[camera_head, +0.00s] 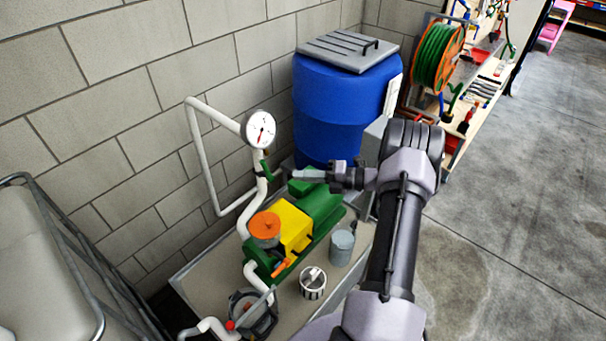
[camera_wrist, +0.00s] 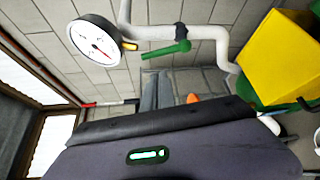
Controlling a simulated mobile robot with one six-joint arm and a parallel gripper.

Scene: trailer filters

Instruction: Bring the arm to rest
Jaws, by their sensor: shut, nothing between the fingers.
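My arm rises from the bottom of the head view and bends left at its top. My gripper (camera_head: 300,174) points left over the pump trailer, just below the gauge and close to a green valve handle (camera_head: 267,170); I cannot tell whether they touch. In the wrist view the fingers (camera_wrist: 155,90) reach toward the block wall and are shut with nothing between them. The green handle (camera_wrist: 166,49) shows beyond them on the white pipe (camera_wrist: 205,32). The round white gauge (camera_wrist: 95,41) is at upper left.
Below the gripper stand a green and yellow pump (camera_head: 294,225) with an orange cap (camera_head: 265,226), a grey cylinder (camera_head: 342,247) and a silver canister (camera_head: 312,283). A blue barrel (camera_head: 338,105) stands behind. A caged tank (camera_head: 40,260) is at left. Open floor (camera_head: 530,190) lies right.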

